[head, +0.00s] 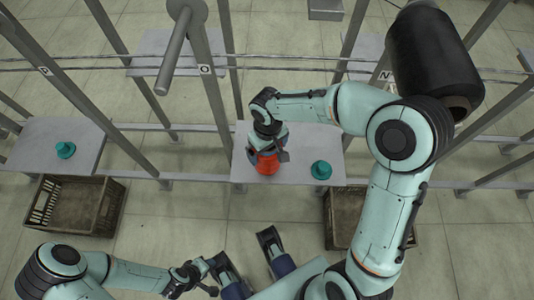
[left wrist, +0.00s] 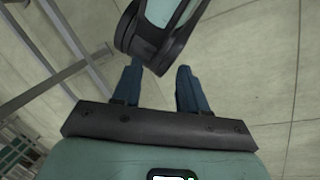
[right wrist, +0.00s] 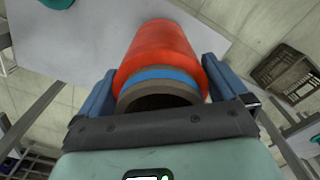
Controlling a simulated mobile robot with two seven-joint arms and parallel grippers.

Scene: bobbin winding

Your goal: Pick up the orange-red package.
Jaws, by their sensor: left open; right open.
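The orange-red package (head: 266,164) stands on a grey shelf plate (head: 305,136) in the middle of the head view. It is a rounded bobbin shape, and in the right wrist view (right wrist: 162,52) it shows a blue band and a dark hollow end towards the camera. My right gripper (head: 266,148) is above it, with its open fingers (right wrist: 160,88) on either side of the package's near end. I cannot tell whether the fingers touch it. My left gripper (head: 250,262) is open and empty at the bottom of the head view; its fingers also show in the left wrist view (left wrist: 156,88).
A teal holder (head: 321,170) stands on the same plate, right of the package. Another teal holder (head: 65,149) stands on the left plate (head: 30,145). Brown crates (head: 76,205) sit on the floor. Metal posts (head: 215,90) and rails rise around the plates. A large black bobbin (head: 433,55) is at upper right.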

